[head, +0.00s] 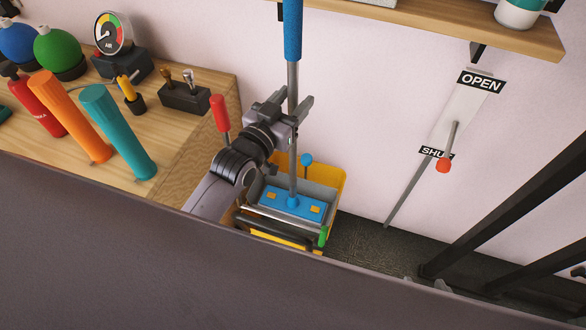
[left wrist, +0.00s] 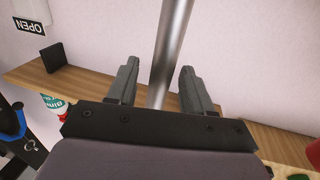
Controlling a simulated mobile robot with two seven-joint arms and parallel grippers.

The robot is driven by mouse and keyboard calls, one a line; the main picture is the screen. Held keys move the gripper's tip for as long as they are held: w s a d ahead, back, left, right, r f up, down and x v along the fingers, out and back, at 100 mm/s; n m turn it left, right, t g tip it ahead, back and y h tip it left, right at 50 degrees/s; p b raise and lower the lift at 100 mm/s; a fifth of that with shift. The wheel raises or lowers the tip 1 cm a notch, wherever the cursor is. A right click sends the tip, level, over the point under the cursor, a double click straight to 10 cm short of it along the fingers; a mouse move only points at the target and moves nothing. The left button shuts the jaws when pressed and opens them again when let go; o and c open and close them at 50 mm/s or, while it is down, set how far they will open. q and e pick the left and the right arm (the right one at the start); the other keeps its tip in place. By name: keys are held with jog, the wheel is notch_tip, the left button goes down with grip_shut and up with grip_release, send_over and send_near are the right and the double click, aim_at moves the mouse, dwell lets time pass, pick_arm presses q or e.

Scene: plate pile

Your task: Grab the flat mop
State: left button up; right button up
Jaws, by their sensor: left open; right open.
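The flat mop stands upright, with a blue grip (head: 292,30) at the top, a grey metal pole (head: 292,78) and a flat blue head (head: 291,203) down in a yellow bucket (head: 327,178). My left gripper (head: 292,108) is open at the pole, below the blue grip. In the left wrist view the pole (left wrist: 170,45) passes between the two spread fingers, with a gap on each side. What seem to be the tips of my right gripper (head: 440,286) show low on the right, away from the mop; the rest is hidden behind a dark edge.
A wooden bench (head: 195,120) at left holds orange and teal cylinders, a gauge and several bottles. A wooden shelf (head: 480,28) is at the upper right. An OPEN/SHUT wall lever (head: 447,150) and dark bars (head: 510,210) stand at right.

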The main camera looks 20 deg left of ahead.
pick_arm(q)
jog(key=shift+w, duration=0.15)
grip_shut()
dwell(1.2)
jog(key=shift+r, duration=0.15)
